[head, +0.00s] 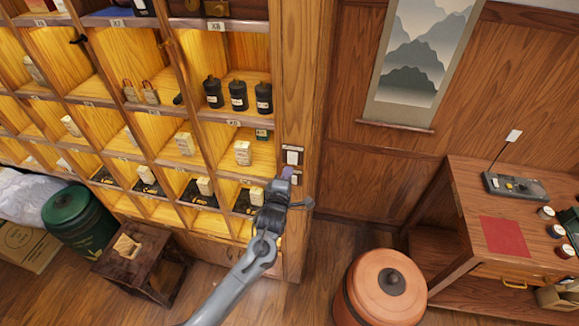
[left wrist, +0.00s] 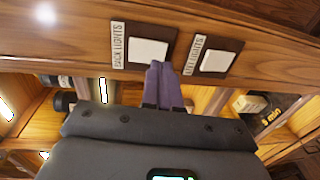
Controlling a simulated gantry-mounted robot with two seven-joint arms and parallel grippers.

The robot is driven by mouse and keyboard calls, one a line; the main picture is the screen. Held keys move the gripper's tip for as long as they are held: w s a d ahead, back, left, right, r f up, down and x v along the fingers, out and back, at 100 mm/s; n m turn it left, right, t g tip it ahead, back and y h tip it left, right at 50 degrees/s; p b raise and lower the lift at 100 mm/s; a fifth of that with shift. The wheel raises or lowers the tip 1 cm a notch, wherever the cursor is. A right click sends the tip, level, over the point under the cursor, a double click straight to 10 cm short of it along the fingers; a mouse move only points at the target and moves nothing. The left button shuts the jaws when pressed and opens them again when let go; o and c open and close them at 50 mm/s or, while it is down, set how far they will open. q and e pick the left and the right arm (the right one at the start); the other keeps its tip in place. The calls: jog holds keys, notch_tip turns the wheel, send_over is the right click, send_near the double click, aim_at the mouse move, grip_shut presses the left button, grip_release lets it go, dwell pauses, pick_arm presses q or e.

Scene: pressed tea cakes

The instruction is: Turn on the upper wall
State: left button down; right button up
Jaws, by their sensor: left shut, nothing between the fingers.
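Two wall switches sit one above the other on the wooden post at the shelf's right end. The upper switch (head: 292,157) is a white rocker on a dark plate. In the left wrist view it is the left one (left wrist: 148,50), labelled "BACK LIGHTS". The lower switch (head: 296,180) is partly hidden by my gripper; it is the right one (left wrist: 215,60) in the wrist view. My left gripper (head: 287,173) is shut and empty, its purple fingertips (left wrist: 163,66) at the upper switch's lower edge. I cannot tell if they touch. My right gripper is out of view.
The shelf (head: 165,130) holds black jars (head: 238,96) and small boxes. A lidded clay-coloured pot (head: 385,285) stands on the floor right of my arm. A wooden desk (head: 470,185) is at the right, and a scroll (head: 418,65) hangs on the wall.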

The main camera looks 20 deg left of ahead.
aim_at(292, 162)
pick_arm(q)
jog(key=shift+w+a+f, duration=0.1)
jog(key=shift+w, duration=0.65)
jog(key=shift+w+a+f, duration=0.1)
jog(key=shift+w, duration=0.65)
jog(key=shift+w+f+b, duration=0.15)
jog(key=shift+f+b, duration=0.25)
jog(key=shift+b, duration=0.4)
jog(key=shift+r+p, duration=0.35)
